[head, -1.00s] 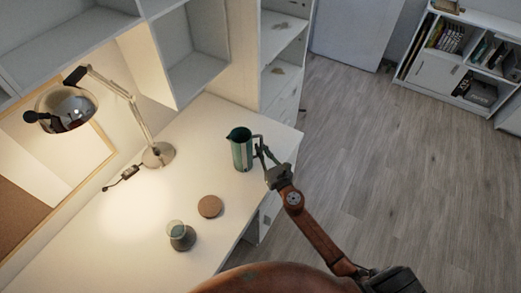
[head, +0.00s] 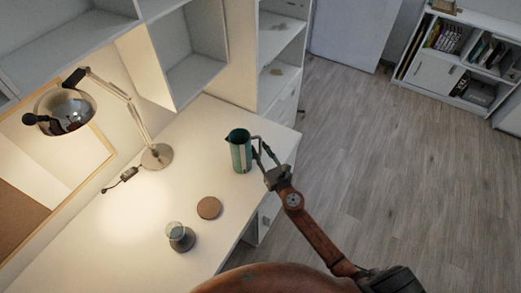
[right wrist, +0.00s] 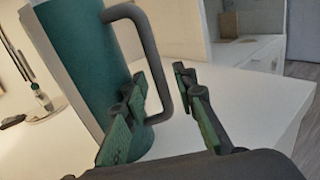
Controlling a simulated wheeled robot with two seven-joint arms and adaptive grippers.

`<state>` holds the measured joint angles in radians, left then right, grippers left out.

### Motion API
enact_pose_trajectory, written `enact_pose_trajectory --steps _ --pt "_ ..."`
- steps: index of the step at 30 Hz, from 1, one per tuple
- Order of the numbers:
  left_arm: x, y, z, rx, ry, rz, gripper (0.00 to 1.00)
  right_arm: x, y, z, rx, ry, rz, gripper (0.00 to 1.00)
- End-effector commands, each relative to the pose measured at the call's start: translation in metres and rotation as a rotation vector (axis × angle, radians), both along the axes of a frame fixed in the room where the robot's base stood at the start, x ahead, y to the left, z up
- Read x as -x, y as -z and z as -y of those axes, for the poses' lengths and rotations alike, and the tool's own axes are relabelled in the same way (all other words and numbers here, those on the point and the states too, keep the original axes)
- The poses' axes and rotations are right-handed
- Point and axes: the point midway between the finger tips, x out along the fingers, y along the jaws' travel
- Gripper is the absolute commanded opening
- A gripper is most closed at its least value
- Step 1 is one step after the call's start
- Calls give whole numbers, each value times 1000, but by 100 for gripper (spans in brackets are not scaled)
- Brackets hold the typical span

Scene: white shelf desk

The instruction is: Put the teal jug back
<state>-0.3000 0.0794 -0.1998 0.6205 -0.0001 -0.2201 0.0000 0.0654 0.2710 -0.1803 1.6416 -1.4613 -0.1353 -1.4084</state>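The teal jug (head: 240,152) stands upright on the white desk near its right edge, and its dark spout points left in the head view. In the right wrist view the jug (right wrist: 85,62) fills the left side, with its grey handle (right wrist: 151,58) toward the right. My right gripper (head: 262,152) is at the handle side of the jug. In the right wrist view its fingers (right wrist: 160,112) are spread, with the lower handle between them and a gap to the right finger. The left finger hides part of the jug's lower body. My left gripper is out of view.
A round brown coaster (head: 209,208) lies on the desk (head: 130,235), with a small glass carafe (head: 180,237) nearer the front. A chrome lamp (head: 66,109) stands at the left. Shelves (head: 192,68) rise behind. Desk space left of the jug is clear.

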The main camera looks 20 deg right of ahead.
Motion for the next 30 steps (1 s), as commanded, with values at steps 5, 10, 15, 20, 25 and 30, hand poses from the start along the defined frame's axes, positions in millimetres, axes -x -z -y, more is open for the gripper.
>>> enact_pose_trajectory --steps 5,10,15,20,25,30 --pt "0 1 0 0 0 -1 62 36 4 4 3 1 -6 26" --pt "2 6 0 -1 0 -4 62 73 5 6 0 1 -6 26" --pt "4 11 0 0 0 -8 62 100 5 9 1 1 -5 26" --pt "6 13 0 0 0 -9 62 113 4 9 1 1 -3 26" --pt "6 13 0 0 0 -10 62 116 2 9 1 1 -2 26" --pt "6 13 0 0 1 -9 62 116 2 9 1 0 -2 26"
